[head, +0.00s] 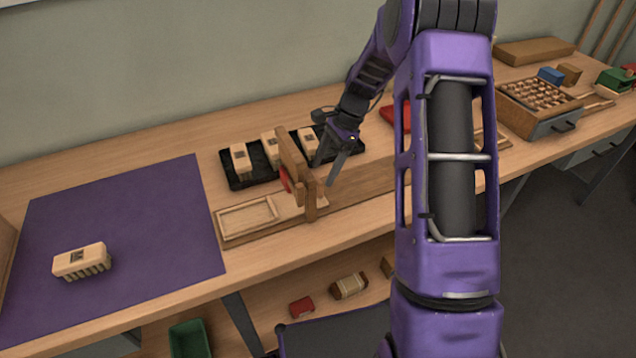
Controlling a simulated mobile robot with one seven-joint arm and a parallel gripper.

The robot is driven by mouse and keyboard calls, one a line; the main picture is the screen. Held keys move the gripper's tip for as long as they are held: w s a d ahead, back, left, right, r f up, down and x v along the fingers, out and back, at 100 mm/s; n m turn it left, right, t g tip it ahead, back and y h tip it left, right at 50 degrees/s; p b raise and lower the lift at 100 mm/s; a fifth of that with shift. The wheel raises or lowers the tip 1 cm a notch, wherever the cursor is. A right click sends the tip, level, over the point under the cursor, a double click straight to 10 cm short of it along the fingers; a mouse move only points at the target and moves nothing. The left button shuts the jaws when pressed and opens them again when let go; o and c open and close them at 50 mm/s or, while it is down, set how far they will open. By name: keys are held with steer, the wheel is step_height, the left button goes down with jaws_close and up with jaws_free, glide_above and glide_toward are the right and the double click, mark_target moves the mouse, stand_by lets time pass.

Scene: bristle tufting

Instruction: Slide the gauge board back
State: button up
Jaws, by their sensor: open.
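The upright wooden board (292,155), which looks like the gauge board, stands across a long light-wood base (233,233) at mid-table. A red part (285,179) shows on its left side, and a wooden post (311,201) stands at its near end. A shallow framed recess (248,216) lies in the base to the left of the board. My gripper (331,164) is open, fingers pointing down, just right of the board. I cannot tell whether a finger touches the board. My arm hides part of the base on the right.
A black tray (237,183) with several pale brush blocks lies behind the base. One bristled block (82,261) sits on the purple mat (130,215) at left. A wooden drawer box (525,125) stands at right. The mat is mostly clear.

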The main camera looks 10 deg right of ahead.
mark_target(319, 179)
steer(key=x, duration=0.5)
steer(key=shift+d, duration=0.1)
jaws_close()
stand_by(0.3)
stand_by(1.0)
